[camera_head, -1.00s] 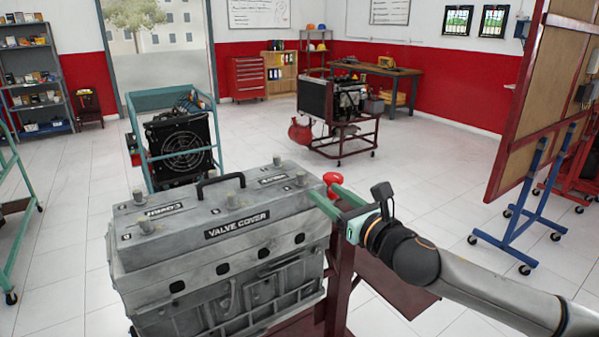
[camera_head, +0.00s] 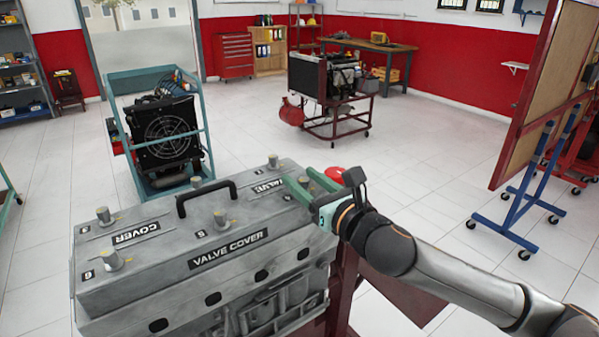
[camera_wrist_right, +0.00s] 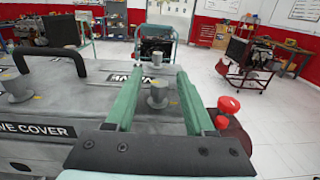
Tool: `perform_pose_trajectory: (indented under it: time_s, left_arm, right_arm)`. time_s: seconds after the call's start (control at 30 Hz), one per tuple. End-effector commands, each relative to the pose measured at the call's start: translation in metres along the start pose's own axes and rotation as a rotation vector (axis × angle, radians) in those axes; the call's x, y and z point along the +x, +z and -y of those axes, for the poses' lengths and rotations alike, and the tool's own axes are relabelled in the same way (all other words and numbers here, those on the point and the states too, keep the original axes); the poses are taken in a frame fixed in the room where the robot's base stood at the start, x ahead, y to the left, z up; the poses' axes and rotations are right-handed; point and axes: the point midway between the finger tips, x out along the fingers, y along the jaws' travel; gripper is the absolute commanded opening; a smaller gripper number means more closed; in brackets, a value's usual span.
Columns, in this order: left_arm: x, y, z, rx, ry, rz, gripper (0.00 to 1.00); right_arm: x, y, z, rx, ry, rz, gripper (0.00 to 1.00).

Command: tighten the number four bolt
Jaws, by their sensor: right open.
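The grey valve cover (camera_head: 150,255) sits on an engine block, with several upright bolts along its top. A front bolt (camera_head: 221,218), a front-left bolt (camera_head: 113,260) and a back-right bolt (camera_head: 274,161) show in the head view. The small marks beside the bolts are too unclear to tell which is number four. My right gripper (camera_head: 303,181) is open over the cover's right end. In the right wrist view, a bolt (camera_wrist_right: 157,96) shows between its green fingers (camera_wrist_right: 155,82), apart from both. Another bolt (camera_wrist_right: 156,61) stands farther back. My left gripper is not in view.
A black handle (camera_head: 207,194) rises from the cover's middle, left of the right gripper. A red round part (camera_head: 335,173) is just beyond the gripper. A teal-framed radiator unit (camera_head: 165,135) stands behind the engine.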

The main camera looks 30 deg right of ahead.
Motion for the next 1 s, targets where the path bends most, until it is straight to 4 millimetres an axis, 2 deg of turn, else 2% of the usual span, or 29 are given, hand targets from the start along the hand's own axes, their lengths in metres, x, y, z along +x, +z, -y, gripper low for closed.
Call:
perform_pose_trajectory:
  time_s: [0.37, 0.83, 1.0]
  left_arm:
    - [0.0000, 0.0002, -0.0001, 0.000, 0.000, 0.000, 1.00]
    - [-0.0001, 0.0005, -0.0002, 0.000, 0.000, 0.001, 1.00]
    - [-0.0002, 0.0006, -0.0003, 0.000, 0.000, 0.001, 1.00]
  right_arm:
    - [-0.0007, 0.0000, -0.0013, 0.001, 0.000, 0.000, 0.54]
    - [-0.0006, 0.0000, -0.0012, 0.000, 0.000, 0.000, 0.01]
    - [-0.0006, 0.0000, -0.0012, 0.000, 0.000, 0.000, 0.00]
